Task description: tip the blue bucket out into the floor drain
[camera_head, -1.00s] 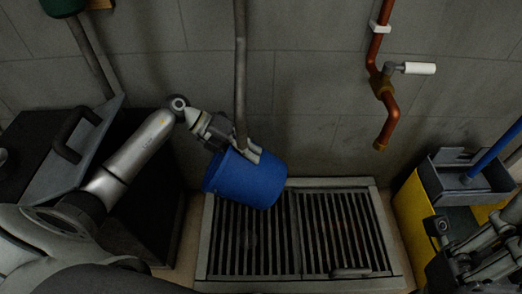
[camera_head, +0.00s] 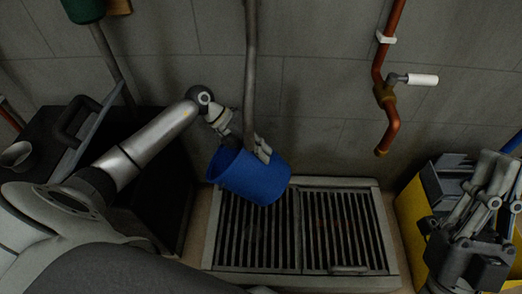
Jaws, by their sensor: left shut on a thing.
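The blue bucket (camera_head: 247,180) hangs above the back left part of the floor drain (camera_head: 301,235), a slatted metal grate in a pale frame. The bucket is tilted, and its rim slants in the picture. What is inside it cannot be seen. My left gripper (camera_head: 263,150) is shut on the bucket at its rim, on the wall side. My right gripper (camera_head: 492,172) is at the right edge, apart from the bucket, in front of a yellow cart. Its fingers overlap in view, so their opening is unclear.
A copper pipe (camera_head: 389,130) with a white-handled tap (camera_head: 422,79) comes down the wall right of the bucket. A grey vertical pipe (camera_head: 251,60) runs behind the bucket. The yellow cart (camera_head: 411,208) stands right of the drain. A black cabinet (camera_head: 160,205) stands left.

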